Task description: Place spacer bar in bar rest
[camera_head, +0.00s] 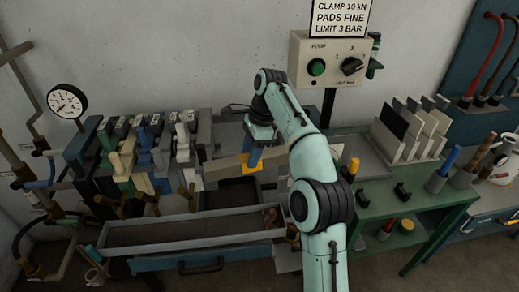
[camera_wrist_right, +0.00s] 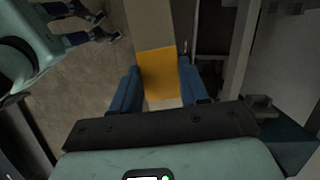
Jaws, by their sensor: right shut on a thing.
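The spacer bar (camera_head: 226,168) is a long beige bar with an orange band around its middle. My right gripper (camera_head: 254,158) is shut on the bar at this band and holds it roughly level over the press bench. In the right wrist view the blue fingers (camera_wrist_right: 160,88) stand on either side of the orange band, and the beige bar (camera_wrist_right: 150,22) runs away beyond them. Two black notched supports (camera_head: 363,199), which look like the bar rest, stand empty on the green table to the right. My left gripper is out of view.
A long grey trough (camera_head: 190,230) lies in front of the bench. Clamps and valves (camera_head: 140,150) crowd the left.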

